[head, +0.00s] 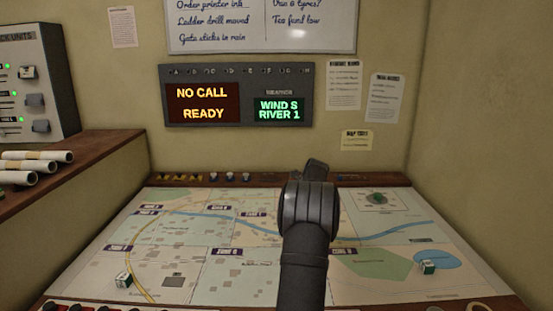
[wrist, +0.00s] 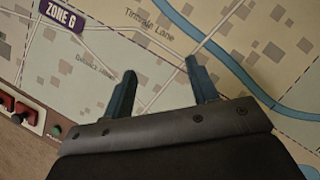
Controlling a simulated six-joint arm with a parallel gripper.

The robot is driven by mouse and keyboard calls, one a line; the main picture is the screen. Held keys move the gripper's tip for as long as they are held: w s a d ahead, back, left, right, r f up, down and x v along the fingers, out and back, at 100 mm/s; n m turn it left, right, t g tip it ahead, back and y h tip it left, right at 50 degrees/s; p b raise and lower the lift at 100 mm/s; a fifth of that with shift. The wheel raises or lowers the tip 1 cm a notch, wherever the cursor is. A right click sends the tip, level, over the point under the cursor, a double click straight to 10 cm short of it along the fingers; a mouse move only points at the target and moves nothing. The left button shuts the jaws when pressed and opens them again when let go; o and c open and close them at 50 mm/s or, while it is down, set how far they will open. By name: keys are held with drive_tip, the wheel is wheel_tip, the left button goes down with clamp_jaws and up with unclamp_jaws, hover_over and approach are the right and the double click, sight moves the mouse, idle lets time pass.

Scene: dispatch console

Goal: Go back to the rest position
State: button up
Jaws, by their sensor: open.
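My gripper (wrist: 160,85) shows in the wrist view with its two blue fingers spread apart and nothing between them. In the head view my dark arm reaches up over the middle of the map table (head: 190,235). The arm hides the fingers and part of the map there.
Paper rolls (head: 30,160) lie on the left shelf. The display (head: 237,95) reads NO CALL READY.

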drive_tip(key=a+n, duration=0.1)
drive_tip(key=a, duration=0.7)
drive_tip(key=shift+w+a, duration=0.3)
drive_tip(key=shift+w, duration=0.05)
drive_tip(key=shift+d+g, duration=0.1)
drive_tip(key=shift+g, duration=0.2)
drive_tip(key=s+d+m+t, duration=0.1)
drive_tip(key=s+d+m, duration=0.1)
drive_tip(key=d, duration=1.8)
drive_tip(key=shift+s+d+m+h, duration=0.15)
drive_tip(key=shift+s+m+h, duration=0.2)
drive_tip(key=shift+s, duration=0.25)
drive_tip(key=w+a+n+y, duration=0.1)
drive_tip(key=w+a+n, duration=0.2)
drive_tip(key=a, duration=1.7)
drive_tip(key=s+d+m+h, duration=0.1)
drive_tip(key=s+d+m, duration=0.15)
drive_tip(key=d, duration=1.15)
drive_tip(key=s+d+m, duration=0.2)
drive_tip(key=s+d, duration=0.2)
drive_tip(key=d, duration=1)
drive_tip(key=s+d+m+h, duration=0.1)
drive_tip(key=s+d+m, duration=0.1)
drive_tip(key=s+d, duration=0.6)
drive_tip(key=s+d+m+h, duration=0.1)
drive_tip(key=s+d, duration=0.7)
drive_tip(key=d, duration=0.8)
drive_tip(key=shift+m+t, duration=0.4)
drive_tip(key=shift+m, duration=0.3)
